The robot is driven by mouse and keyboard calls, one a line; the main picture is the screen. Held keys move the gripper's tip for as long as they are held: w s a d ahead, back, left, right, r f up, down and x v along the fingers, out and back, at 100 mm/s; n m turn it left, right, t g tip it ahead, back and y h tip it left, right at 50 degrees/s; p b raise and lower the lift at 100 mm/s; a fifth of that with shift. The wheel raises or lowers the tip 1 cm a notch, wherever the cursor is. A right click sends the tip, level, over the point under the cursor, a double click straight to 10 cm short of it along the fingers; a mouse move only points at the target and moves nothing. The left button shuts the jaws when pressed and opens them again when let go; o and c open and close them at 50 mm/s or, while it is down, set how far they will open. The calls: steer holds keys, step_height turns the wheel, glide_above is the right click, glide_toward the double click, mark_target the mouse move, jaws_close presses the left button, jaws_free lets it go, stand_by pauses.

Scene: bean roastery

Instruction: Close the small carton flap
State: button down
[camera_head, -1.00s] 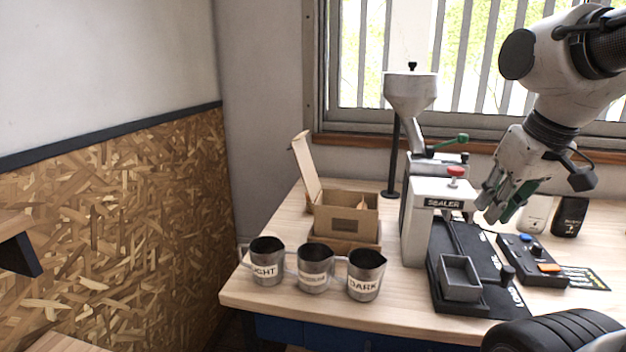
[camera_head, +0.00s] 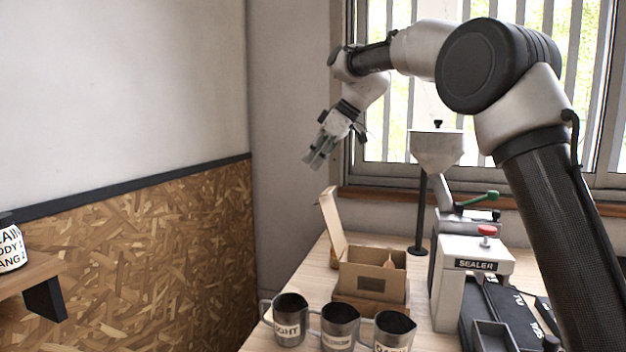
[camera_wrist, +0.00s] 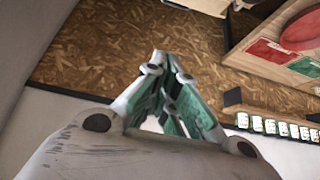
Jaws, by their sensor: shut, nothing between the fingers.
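The small carton (camera_head: 372,277) is a brown open box on the wooden table. Its flap (camera_head: 331,219) stands up and leans slightly outward at the carton's left side. Something small and pale brown shows inside the carton. My gripper (camera_head: 312,160) is in the air above and a little left of the raised flap, apart from it. In the wrist view my gripper (camera_wrist: 163,58) has its green-padded fingers together with nothing between them. The carton is not in the wrist view.
Metal cups (camera_head: 290,322) with labels stand in front of the carton. The sealer (camera_head: 474,267) and a funnel on a stand (camera_head: 437,150) are to its right. A shelf with a jar (camera_head: 10,246) juts from the left. The wall is left of the table.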

step_height(320, 180, down, 9)
steer(key=a, duration=0.1)
steer(key=shift+w+a, duration=0.15)
steer(key=shift+w, duration=0.05)
steer(key=shift+r, duration=0.1)
stand_by(0.4)
steer(key=s+d+r+t+y, duration=0.25)
steer(key=d+y, duration=0.35)
steer(key=d, duration=0.5)
steer(key=s+d+f, duration=0.2)
steer(key=d+f, duration=0.1)
steer(key=d, duration=0.3)
steer(key=s+d+f+y, duration=0.1)
steer(key=s+d+f, duration=0.2)
steer(key=d, duration=0.3)
steer(key=shift+f, duration=0.25)
